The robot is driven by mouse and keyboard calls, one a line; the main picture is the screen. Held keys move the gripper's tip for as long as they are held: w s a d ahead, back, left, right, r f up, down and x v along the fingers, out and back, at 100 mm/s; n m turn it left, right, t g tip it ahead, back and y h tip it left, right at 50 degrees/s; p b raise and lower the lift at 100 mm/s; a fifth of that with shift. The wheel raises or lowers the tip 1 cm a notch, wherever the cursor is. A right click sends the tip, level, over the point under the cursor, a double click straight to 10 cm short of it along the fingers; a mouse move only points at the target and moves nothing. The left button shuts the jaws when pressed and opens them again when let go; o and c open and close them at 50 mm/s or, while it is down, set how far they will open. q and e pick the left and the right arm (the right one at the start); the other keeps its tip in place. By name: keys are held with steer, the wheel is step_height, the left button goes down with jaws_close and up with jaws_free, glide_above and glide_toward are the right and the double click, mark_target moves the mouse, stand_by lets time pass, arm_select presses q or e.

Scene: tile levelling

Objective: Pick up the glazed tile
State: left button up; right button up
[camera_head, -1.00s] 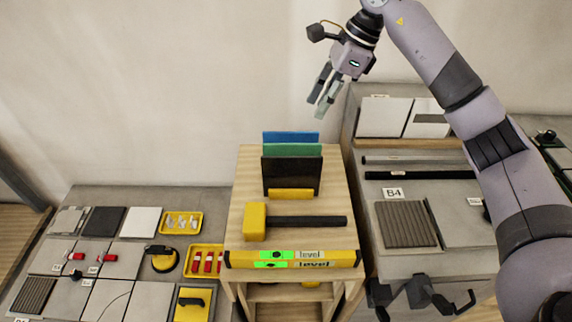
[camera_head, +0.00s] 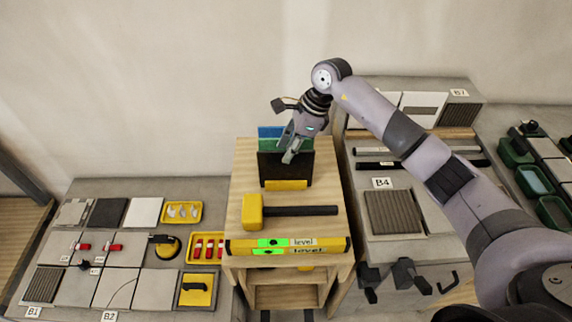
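Three upright tiles stand in a rack on the wooden stand: a blue one (camera_head: 268,131) at the back, a green one (camera_head: 265,144) in the middle and a black one (camera_head: 270,170) in front. The pictures do not make clear which tile is the glazed one. My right gripper (camera_head: 289,151) points down at the top edges of these tiles, in front of part of the green and black ones. Its two fingers look apart. Whether they touch a tile, I cannot tell. My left gripper is not in view.
A yellow mallet (camera_head: 253,212) and a yellow level (camera_head: 235,246) lie on the stand (camera_head: 240,180) in front of the rack. Left, a low bench holds flat tiles, yellow trays (camera_head: 181,222) and a suction cup (camera_head: 167,247). Right, a grey bench holds a ribbed tile (camera_head: 393,211) and dark bars.

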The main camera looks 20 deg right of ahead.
mark_target(286, 170)
steer(key=shift+x, duration=0.95)
steer(key=shift+f+b, duration=0.2)
steer(key=shift+b, duration=0.15)
steer(key=shift+c, duration=0.5)
jaws_close()
stand_by(0.4)
